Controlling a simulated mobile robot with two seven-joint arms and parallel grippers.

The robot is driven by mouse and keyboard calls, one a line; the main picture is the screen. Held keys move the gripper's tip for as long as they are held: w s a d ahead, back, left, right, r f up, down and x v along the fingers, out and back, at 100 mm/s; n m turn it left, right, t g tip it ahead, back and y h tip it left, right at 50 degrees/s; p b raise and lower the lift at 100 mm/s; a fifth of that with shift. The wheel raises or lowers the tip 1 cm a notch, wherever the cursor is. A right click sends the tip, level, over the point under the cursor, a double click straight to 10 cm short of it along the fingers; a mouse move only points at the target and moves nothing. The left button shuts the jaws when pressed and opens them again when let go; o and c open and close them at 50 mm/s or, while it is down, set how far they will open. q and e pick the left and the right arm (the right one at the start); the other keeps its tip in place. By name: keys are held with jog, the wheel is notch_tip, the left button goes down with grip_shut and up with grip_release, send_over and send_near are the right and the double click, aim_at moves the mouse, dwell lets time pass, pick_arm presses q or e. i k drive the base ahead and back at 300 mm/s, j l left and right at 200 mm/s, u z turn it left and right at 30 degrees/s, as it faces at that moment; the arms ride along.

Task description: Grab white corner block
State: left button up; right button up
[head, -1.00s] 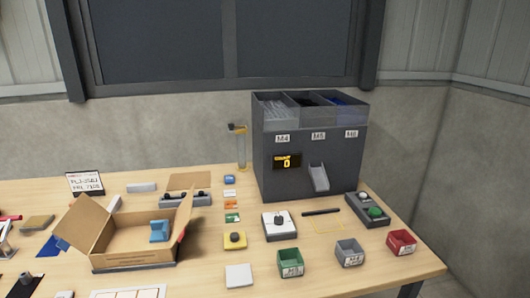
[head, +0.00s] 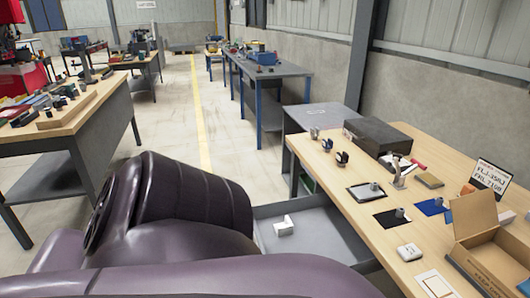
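A white corner block (head: 284,227) lies in a grey open tray (head: 330,243) at the left end of the near wooden table, below the level of its top. The block is small in the head view, with an upright part at its right end. A large dark purple link of my own arm fills the lower left and hides the near part of the tray. Neither of my grippers shows in the view.
The wooden table (head: 340,178) carries a black case (head: 377,137), dark mats with small metal parts, a white device (head: 410,252) and an open cardboard box (head: 487,262). Another workbench (head: 85,118) stands at left. The aisle floor between is clear.

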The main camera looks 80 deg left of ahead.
aim_at(283, 230)
jog(key=k+j+u, duration=0.1)
jog(key=u, duration=2.05)
jog(key=i+j+z, duration=0.35)
jog(key=j+z, duration=0.15)
jog(key=j, duration=0.15)
jog(key=i+j+z, duration=0.1)
jog(key=j+z, duration=0.15)
jog(key=i+j+z, duration=0.1)
jog(key=j+z, duration=0.15)
jog(key=j, duration=0.25)
jog(key=j+z, duration=0.25)
jog(key=j, duration=0.15)
jog(key=i+j+z, duration=0.1)
jog(key=j+z, duration=0.15)
jog(key=j, duration=0.15)
jog(key=j+z, duration=0.2)
jog(key=j, duration=0.2)
